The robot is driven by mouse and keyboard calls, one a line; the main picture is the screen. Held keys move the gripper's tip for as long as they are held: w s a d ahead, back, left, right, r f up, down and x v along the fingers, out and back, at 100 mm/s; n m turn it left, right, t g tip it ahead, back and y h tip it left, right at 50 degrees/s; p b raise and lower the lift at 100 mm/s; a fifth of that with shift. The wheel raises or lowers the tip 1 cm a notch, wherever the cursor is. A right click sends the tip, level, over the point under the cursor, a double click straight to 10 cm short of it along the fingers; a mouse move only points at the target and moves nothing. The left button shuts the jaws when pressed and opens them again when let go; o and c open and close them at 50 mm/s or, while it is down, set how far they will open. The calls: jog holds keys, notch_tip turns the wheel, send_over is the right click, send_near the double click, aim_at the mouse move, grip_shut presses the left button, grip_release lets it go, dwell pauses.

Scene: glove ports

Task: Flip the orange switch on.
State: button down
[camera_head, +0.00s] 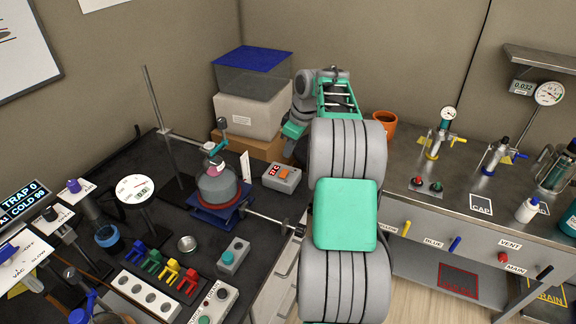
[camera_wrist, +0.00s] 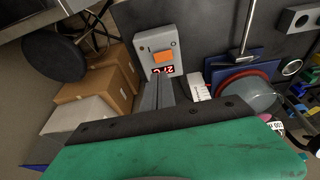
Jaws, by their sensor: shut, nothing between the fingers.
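The orange switch (camera_head: 284,174) sits on top of a small grey box (camera_head: 276,182) with a red lit display, on the black bench. In the wrist view the orange switch (camera_wrist: 162,57) is on the grey box's face (camera_wrist: 148,42), with the red display beside it. My gripper (camera_head: 287,150) is at the far side of the box in the head view, its fingertips largely hidden by its own housing. In the wrist view my gripper (camera_wrist: 160,84) shows its fingers shut and empty, pointing at the box near the display end. I cannot tell whether they touch it.
Cardboard boxes (camera_head: 252,145) and a white box (camera_head: 248,115) stand behind the grey box. A flask (camera_head: 217,187) on a blue stand is to the left. A teal-button box (camera_head: 233,256) is in front. An orange mug (camera_head: 383,124) stands on the right bench.

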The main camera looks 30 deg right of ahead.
aim_at(286, 170)
jog(key=x, duration=0.4)
jog(key=p+x, duration=0.1)
jog(key=shift+s+d+f, duration=0.25)
jog(key=shift+d+f, duration=0.05)
jog(key=shift+f, duration=0.55)
jog(key=shift+f+b, duration=0.35)
jog(key=shift+f, duration=0.05)
jog(key=shift+w+d+r, duration=0.1)
